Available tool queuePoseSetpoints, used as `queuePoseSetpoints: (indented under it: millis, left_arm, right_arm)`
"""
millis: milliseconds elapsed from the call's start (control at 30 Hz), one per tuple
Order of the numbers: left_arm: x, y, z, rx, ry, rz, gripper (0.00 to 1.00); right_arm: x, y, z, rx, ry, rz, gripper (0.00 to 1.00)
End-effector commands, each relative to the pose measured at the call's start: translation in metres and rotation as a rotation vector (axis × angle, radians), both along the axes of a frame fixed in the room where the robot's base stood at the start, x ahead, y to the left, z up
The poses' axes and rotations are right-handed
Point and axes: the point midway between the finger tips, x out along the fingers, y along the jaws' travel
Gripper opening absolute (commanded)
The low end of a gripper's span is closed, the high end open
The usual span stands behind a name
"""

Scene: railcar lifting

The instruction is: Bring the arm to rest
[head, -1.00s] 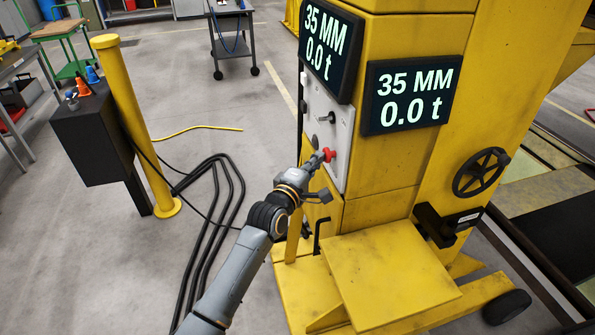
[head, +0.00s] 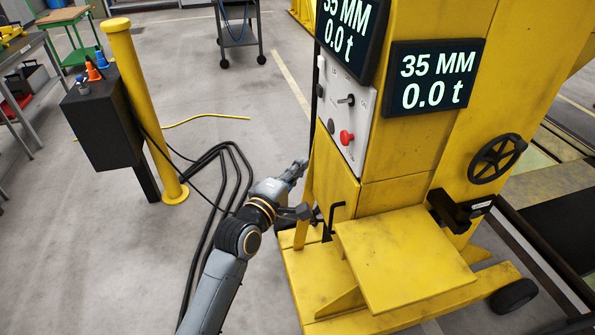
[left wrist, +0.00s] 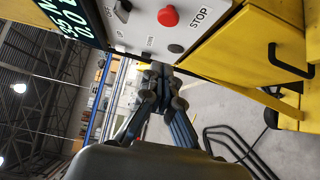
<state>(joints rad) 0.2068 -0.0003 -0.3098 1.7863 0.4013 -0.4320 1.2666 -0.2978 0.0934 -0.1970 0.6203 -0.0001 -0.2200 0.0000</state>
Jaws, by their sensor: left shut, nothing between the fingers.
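My left gripper (head: 297,170) is shut and empty in the head view. It stands apart from the yellow lifting machine, to the left of and below its grey control panel (head: 337,112). The panel carries a red stop button (head: 346,137) and a black lever switch (head: 347,99). In the left wrist view my gripper's fingers (left wrist: 158,72) are together, and the panel with the red button (left wrist: 168,16) appears above them. My right gripper is not in view.
Two displays on the machine show 35 MM and 0.0 t; the front one (head: 436,77) is fully visible. A yellow post (head: 143,110) and black box (head: 104,128) stand left. Black cables (head: 215,190) lie on the floor.

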Motion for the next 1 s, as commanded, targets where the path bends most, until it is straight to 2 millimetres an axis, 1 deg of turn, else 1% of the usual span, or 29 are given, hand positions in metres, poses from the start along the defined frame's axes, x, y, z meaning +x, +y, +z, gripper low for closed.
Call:
queuePoseSetpoints:
  millis: [100, 300, 567, 633, 667, 767, 867, 900, 967, 1000]
  left_arm:
    - [-0.005, 0.002, 0.0, 0.0, 0.0, -0.001, 0.0]
    - [-0.006, 0.002, 0.0, 0.001, 0.0, -0.001, 0.0]
    - [-0.005, 0.002, 0.0, 0.001, 0.0, -0.001, 0.0]
    - [-0.005, 0.003, -0.005, 0.01, 0.006, 0.002, 0.0]
    - [-0.005, 0.004, -0.011, 0.02, 0.011, 0.004, 0.0]
    - [-0.003, 0.009, -0.048, 0.092, 0.047, 0.018, 0.0]
    - [-0.007, 0.019, -0.111, 0.219, 0.106, 0.031, 0.0]
    - [-0.011, 0.024, -0.141, 0.283, 0.134, 0.032, 0.0]
    - [-0.02, 0.033, -0.186, 0.379, 0.175, 0.029, 0.0]
    - [-0.029, 0.039, -0.216, 0.443, 0.202, 0.022, 0.0]
  right_arm:
    - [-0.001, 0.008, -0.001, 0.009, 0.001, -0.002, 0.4]
    - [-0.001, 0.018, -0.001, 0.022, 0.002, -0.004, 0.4]
    - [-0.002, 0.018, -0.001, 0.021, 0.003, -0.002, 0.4]
    - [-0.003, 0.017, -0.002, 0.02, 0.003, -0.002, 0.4]
    - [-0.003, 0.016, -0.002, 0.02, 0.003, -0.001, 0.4]
    - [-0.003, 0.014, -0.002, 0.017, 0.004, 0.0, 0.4]
    - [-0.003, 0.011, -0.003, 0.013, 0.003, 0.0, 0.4]
    - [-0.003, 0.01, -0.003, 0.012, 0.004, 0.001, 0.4]
    - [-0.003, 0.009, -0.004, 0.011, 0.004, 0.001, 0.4]
    - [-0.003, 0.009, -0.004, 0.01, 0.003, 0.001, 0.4]
